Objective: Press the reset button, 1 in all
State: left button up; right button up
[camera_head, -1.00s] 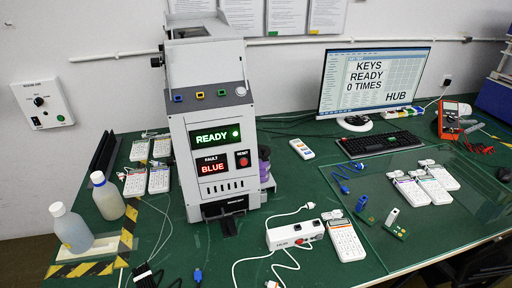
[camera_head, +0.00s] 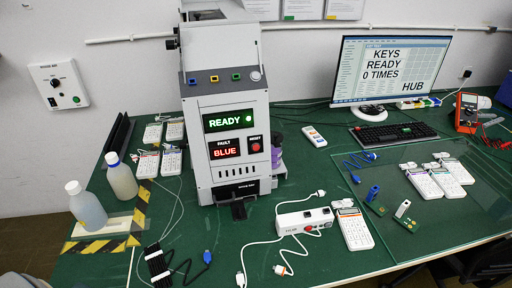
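The red reset button (camera_head: 256,147) sits under a small "RESET" label on the front of a tall white machine (camera_head: 262,181). It is right of the red "FAULT BLUE" display (camera_head: 225,149) and below the green "READY" display (camera_head: 228,120). Nothing covers the button. The monitor (camera_head: 391,68) on the right reads "KEYS READY 0 TIMES" and "HUB". Neither of my grippers can be made out in the head view.
Two bottles (camera_head: 121,177) stand left of the machine. A white hub (camera_head: 304,221) with cables and a white keypad (camera_head: 355,230) lie in front, to the right. More keypads (camera_head: 424,182) lie on a clear mat at right. A keyboard (camera_head: 393,134) sits before the monitor.

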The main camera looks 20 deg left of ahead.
pick_arm(q)
grip_shut()
